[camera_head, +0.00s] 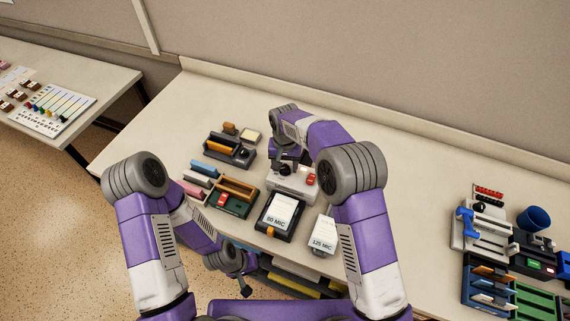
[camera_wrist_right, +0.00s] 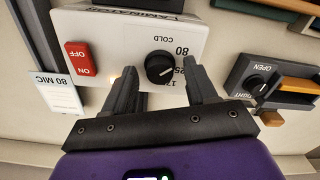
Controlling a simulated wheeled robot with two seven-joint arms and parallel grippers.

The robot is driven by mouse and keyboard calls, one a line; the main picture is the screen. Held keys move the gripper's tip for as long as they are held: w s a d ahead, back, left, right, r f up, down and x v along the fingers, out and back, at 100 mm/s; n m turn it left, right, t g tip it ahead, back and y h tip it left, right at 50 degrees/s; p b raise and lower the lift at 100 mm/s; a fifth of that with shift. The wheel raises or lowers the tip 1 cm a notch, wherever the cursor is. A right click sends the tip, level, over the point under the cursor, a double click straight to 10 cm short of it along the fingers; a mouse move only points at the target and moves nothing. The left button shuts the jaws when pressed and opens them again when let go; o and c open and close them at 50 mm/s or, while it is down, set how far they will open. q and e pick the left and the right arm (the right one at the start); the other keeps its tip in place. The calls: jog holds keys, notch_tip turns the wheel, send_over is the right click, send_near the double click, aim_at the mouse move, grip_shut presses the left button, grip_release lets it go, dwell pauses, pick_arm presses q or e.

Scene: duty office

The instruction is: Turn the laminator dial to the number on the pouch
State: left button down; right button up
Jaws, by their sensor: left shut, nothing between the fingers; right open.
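The white laminator (camera_head: 283,190) stands on the desk. Its black dial (camera_wrist_right: 159,67) shows in the right wrist view, with COLD, 80 and partly hidden higher numbers around it. A pale pointer mark seems to face the 125 side; I cannot be sure. A pouch marked 80 MIC (camera_head: 281,212) lies in a dark tray before the laminator; another marked 125 MIC (camera_head: 322,236) lies to its right. My right gripper (camera_wrist_right: 162,85) is open, its fingers on either side of the dial; contact is unclear. My left gripper (camera_head: 246,289) is shut and empty near the desk's front edge.
A red ON/OFF switch (camera_wrist_right: 82,58) sits on the laminator beside the dial. A dark device with an OPEN/TIGHT knob (camera_wrist_right: 258,85) stands close by. Organizers (camera_head: 232,198) crowd the left; blue and green trays (camera_head: 535,300) stand far right. The desk between is clear.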

aim_at(285, 167)
jog(key=shift+r, duration=0.1)
notch_tip(285, 167, up, 7)
jog(key=shift+r, duration=0.2)
dwell(0.6)
